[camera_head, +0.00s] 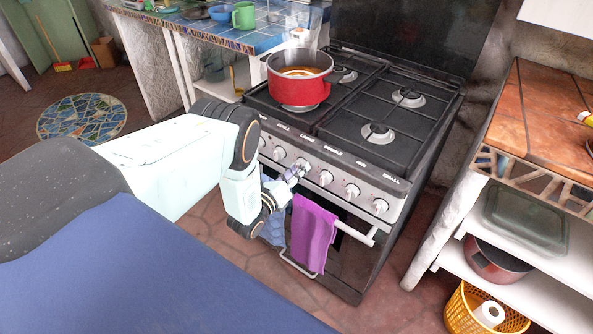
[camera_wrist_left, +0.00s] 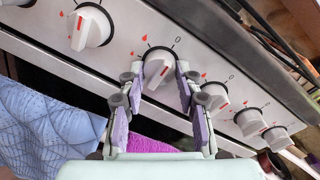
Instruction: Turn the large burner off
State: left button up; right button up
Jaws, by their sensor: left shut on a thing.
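The stove's control panel (camera_head: 338,187) carries a row of white knobs under printed labels. My left gripper (camera_head: 296,172) is at the knob (camera_head: 303,163) below the label that appears to read LARGE. In the left wrist view, my left gripper's purple-padded fingers (camera_wrist_left: 161,80) are closed around that white knob (camera_wrist_left: 158,66), one on each side. A 0 and a small red flame mark are printed on the panel near it. A red pot (camera_head: 299,89) with orange-brown contents stands on the front left burner. No flame is clearly visible. My right gripper is not in view.
Neighbouring knobs (camera_wrist_left: 90,27) and (camera_wrist_left: 213,97) sit close on both sides. A purple towel (camera_head: 312,235) and a blue cloth (camera_wrist_left: 45,125) hang on the oven handle (camera_head: 354,235) below. A tiled counter (camera_head: 545,110) with shelves stands right of the stove.

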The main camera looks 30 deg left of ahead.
pick_arm(q)
jog(key=o, duration=1.2)
jog(key=shift+c, duration=0.2)
jog(key=s, duration=1.2)
jog(key=shift+a+r, duration=0.15)
jog(key=shift+r, duration=0.1)
